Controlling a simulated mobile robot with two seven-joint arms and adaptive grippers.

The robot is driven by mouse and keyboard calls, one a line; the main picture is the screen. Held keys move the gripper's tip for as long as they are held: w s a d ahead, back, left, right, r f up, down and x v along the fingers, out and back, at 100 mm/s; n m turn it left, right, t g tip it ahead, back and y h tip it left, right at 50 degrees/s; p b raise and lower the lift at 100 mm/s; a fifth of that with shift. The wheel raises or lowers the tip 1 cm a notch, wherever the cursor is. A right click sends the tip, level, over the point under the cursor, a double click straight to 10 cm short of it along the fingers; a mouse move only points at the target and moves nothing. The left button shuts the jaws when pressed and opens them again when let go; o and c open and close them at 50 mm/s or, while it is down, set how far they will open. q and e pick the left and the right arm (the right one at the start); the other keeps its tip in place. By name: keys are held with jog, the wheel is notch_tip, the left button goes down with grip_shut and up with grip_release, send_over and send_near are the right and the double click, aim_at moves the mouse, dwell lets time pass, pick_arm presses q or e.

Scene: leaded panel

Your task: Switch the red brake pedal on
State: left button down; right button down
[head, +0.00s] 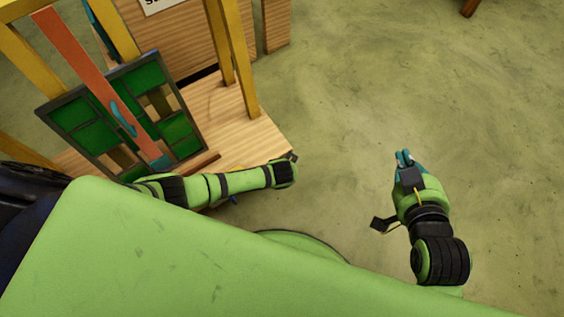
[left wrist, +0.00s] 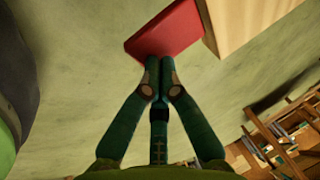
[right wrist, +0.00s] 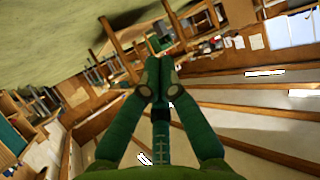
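The red brake pedal (left wrist: 168,32) shows as a flat red slab at the top of the left wrist view, beside a pale wooden edge. My left gripper (left wrist: 160,66) has its fingers together and empty. Its tips overlap the pedal's near edge in the picture; I cannot tell if they touch it. The pedal is not visible in the head view, where the left gripper is largely hidden below my arm. My right gripper (head: 405,157) is out over open floor, away from the stand. In the right wrist view its fingertips (right wrist: 159,46) are together with nothing between them.
A wooden stand (head: 240,135) with yellow posts (head: 243,60) holds a leaded panel (head: 73,113) with green panes, crossed by an orange bar (head: 80,60). A wooden cabinet (head: 187,38) stands behind. The floor (head: 400,80) to the right is clear.

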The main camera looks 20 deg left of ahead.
pick_arm(q)
jog(key=shift+s+d+f, duration=0.2)
jog(key=shift+d+f, duration=0.05)
jog(key=shift+f+y, duration=0.2)
jog(key=shift+y, duration=0.1)
jog(key=shift+d+f+t, duration=0.1)
jog(key=shift+f+t, duration=0.2)
jog(key=shift+f, duration=0.35)
pick_arm(e)
jog(key=shift+w+a+r+t, duration=0.15)
jog(key=shift+w+r+t, duration=0.1)
jog(key=shift+r, duration=0.2)
jog(key=shift+w+a+r+t, duration=0.1)
jog(key=shift+a+r+t, duration=0.1)
jog(key=shift+r, duration=0.2)
jog(key=shift+w+a+r+t, duration=0.15)
jog(key=shift+w+r+t, duration=0.1)
jog(key=shift+r, duration=0.2)
jog(key=shift+y, duration=0.3)
jog(key=shift+s, duration=0.1)
